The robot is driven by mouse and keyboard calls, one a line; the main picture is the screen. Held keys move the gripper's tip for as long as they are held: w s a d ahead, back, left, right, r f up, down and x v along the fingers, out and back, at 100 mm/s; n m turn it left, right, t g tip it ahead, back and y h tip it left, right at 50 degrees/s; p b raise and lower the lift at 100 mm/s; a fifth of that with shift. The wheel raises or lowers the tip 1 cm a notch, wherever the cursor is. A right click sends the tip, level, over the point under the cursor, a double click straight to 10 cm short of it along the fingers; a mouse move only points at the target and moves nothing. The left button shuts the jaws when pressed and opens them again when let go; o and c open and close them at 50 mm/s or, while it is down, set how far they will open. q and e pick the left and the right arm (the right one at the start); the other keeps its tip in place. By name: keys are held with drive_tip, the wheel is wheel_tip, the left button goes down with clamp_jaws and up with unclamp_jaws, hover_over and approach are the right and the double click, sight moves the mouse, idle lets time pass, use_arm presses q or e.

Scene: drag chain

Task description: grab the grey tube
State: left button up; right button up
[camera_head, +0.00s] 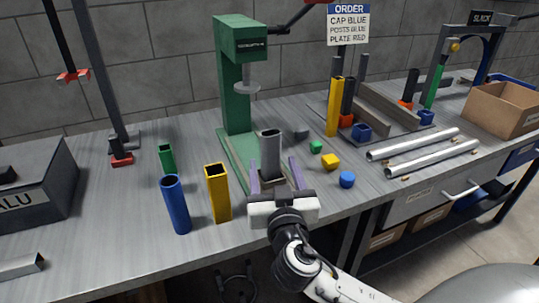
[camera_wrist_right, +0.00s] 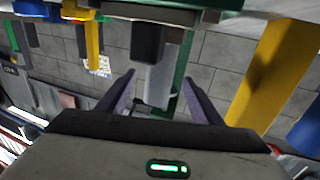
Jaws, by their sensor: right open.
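The grey tube (camera_head: 270,148) stands upright on the green press's base in the head view. Its open top shows, and its foot is partly hidden behind my right gripper. My right gripper (camera_head: 274,171) is open, with one purple finger to each side of the tube's lower part. In the right wrist view the scene is upside down. There, a light grey upright, seemingly the tube (camera_wrist_right: 160,80), shows between the open fingers, with a dark block in front of part of it. I cannot tell if either finger touches the tube. My left gripper is not in view.
A green press (camera_head: 236,95) stands behind the tube. A yellow tube (camera_head: 218,192), a blue tube (camera_head: 176,205) and a green tube (camera_head: 167,159) stand to the left. Small yellow (camera_head: 331,162) and blue (camera_head: 347,179) pieces lie to the right, before two metal rods (camera_head: 432,157).

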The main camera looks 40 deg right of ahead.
sight(271, 158)
drive_tip(key=p+x, duration=0.1)
drive_tip(key=x, duration=0.4)
drive_tip(key=shift+w+d, duration=0.1)
drive_tip(key=shift+c, duration=0.3)
drive_tip(key=c, duration=1.2)
